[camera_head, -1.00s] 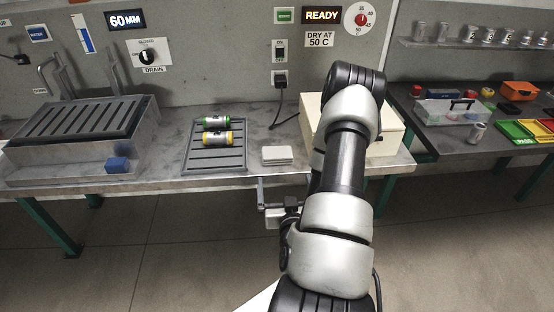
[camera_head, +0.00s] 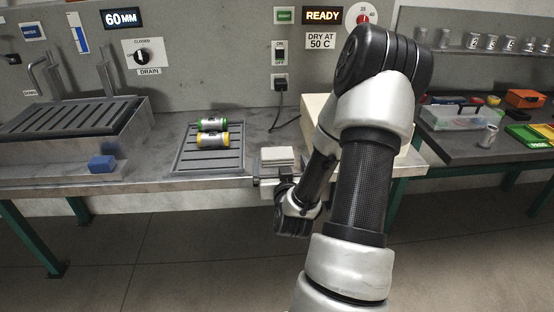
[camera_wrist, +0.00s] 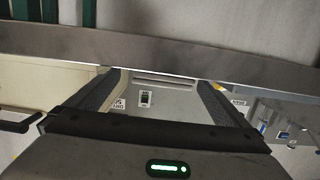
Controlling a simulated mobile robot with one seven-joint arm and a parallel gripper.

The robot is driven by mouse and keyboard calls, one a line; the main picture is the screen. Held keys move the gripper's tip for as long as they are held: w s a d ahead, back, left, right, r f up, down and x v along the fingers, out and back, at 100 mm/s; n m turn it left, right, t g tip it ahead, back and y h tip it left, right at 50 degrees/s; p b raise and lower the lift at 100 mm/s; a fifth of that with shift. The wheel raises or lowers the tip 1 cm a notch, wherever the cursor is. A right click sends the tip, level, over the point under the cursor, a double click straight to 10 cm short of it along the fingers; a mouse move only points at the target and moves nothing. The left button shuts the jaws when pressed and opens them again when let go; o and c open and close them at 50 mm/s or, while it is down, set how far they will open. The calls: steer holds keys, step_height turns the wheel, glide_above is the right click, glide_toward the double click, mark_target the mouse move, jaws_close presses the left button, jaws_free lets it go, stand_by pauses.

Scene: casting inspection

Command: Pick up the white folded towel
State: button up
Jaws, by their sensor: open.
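The white folded towel (camera_head: 278,156) lies flat on the bench near its front edge, right of the dark ribbed mat. My gripper (camera_head: 268,184) is at the bench's front edge, just in front of and below the towel, partly hidden by my arm. In the wrist view my gripper (camera_wrist: 161,78) is open, its two dark fingers wide apart. A pale layered strip between the fingertips looks like the towel's edge (camera_wrist: 165,82). No contact with the towel can be made out.
The ribbed mat (camera_head: 210,164) holds a green-ended and a yellow-ended cylinder. A cream box (camera_head: 318,108) stands right of the towel, partly behind my arm. The bench's front edge (camera_wrist: 160,52) crosses the wrist view.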

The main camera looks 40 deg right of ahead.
mark_target(277, 155)
steer(key=x, duration=0.5)
steer(key=shift+w+a+r+b, duration=0.15)
steer(key=shift+a+b, duration=0.15)
steer(key=c, duration=1.1)
step_height(277, 155, up, 10)
steer(key=p, duration=0.3)
steer(key=shift+c, duration=0.3)
